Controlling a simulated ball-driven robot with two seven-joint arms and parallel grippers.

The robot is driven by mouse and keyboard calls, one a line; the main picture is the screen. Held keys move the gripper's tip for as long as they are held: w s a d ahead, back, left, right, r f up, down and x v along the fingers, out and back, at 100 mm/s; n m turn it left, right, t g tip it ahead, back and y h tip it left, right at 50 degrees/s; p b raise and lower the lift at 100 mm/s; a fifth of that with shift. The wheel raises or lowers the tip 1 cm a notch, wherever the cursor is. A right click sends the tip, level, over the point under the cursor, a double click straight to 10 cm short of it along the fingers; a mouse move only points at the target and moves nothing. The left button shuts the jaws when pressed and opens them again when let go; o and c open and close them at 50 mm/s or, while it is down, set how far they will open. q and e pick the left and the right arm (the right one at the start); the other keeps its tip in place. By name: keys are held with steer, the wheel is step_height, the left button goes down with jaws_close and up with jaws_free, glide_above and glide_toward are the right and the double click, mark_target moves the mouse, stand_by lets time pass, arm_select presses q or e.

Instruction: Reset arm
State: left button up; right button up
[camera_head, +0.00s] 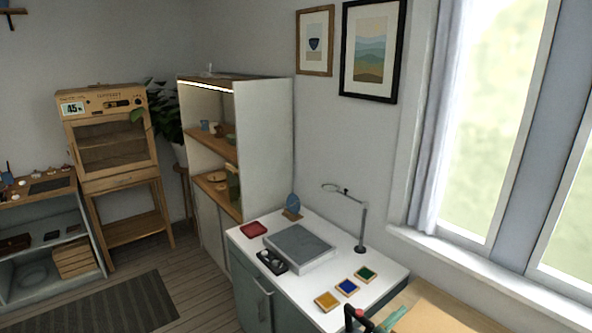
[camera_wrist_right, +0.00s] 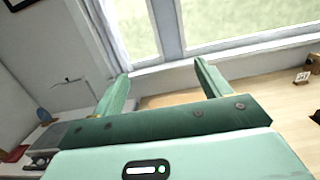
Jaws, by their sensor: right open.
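My right gripper (camera_wrist_right: 162,86) shows in the right wrist view with its two green fingers spread wide. Nothing is between them. It is above a pale wooden tabletop (camera_wrist_right: 255,75), facing the window. In the head view a small green part (camera_head: 391,319) shows at the bottom edge, beside a black and red part; I cannot tell for sure whether these are mine. My left gripper is in neither view.
A white-topped cabinet (camera_head: 322,286) holds a grey slab in a tray (camera_head: 300,243), a red dish (camera_head: 253,229), a lamp (camera_head: 361,230) and yellow, blue and green pads (camera_head: 347,287). An open shelf (camera_head: 265,140) stands behind. Striped rug (camera_head: 100,305) lies on the floor.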

steer(key=s+d+f+m+g+y, duration=0.2)
steer(key=s+d+f+m+y, duration=0.15)
steer(key=s+m, duration=0.25)
steer(key=s+d+f+m+g+y, duration=0.2)
steer(key=s+d+f+m, duration=0.15)
steer(key=s+m, duration=0.2)
steer(key=s+a+r+m+y, duration=0.1)
steer(key=s+r+m+y, duration=0.1)
steer(key=s+m+y, duration=0.45)
steer(key=s+a+f+g+y+b, duration=0.1)
steer(key=s+a+f+b, duration=0.15)
steer(key=f, duration=0.95)
steer(key=s+a+f+m+g+b, duration=0.1)
steer(key=s+f+g, duration=0.15)
steer(key=f, duration=0.85)
steer(key=s+a+f+g+y+b, duration=0.1)
steer(key=s+a+f+b, duration=0.15)
steer(key=f, duration=0.95)
arm_select(q)
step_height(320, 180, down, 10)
steer(key=b, duration=0.4)
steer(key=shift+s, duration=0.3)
arm_select(e)
steer(key=s+d+f+m+g+y, duration=0.1)
steer(key=s+f+m+g, duration=0.1)
steer(key=s+f, duration=1.5)
steer(key=shift+s+d+f+m, duration=0.2)
steer(key=shift+s+f+m, duration=0.15)
steer(key=shift+s, duration=0.35)
